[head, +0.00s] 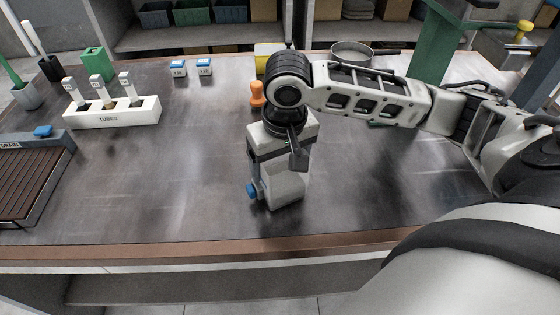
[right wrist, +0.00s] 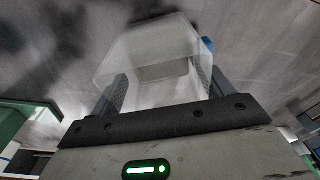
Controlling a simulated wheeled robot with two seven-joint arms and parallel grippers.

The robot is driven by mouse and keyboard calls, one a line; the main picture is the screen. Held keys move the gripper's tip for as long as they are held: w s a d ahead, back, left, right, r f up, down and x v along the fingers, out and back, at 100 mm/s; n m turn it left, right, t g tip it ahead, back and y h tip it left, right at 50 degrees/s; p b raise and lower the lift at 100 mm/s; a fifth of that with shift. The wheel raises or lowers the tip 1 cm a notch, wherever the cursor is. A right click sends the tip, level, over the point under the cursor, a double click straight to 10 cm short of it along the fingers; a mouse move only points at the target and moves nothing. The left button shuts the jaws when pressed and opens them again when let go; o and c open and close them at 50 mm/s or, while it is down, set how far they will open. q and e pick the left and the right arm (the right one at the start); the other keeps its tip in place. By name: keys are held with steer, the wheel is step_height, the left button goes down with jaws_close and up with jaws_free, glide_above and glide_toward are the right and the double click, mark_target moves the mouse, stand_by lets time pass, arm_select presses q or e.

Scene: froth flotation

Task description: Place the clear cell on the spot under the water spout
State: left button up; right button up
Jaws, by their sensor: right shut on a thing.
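The clear cell (head: 286,188) is a translucent box with a blue part (head: 252,191) on its left side. My right gripper (head: 272,172) points down and is shut on the cell near the front middle of the table. In the right wrist view the cell (right wrist: 150,48) sits between the two fingers (right wrist: 160,92). From these frames I cannot tell whether its base touches the table. I cannot make out the water spout or the spot under it. My left gripper is not in view.
An orange object (head: 257,94), a yellow object (head: 263,58) and a pan (head: 351,51) are behind the gripper. A green stand (head: 436,52) is at the back right. The left-centre table is clear.

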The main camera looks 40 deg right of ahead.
steer(key=shift+f, duration=0.25)
steer(key=o, duration=1.3)
steer(key=shift+o, duration=0.2)
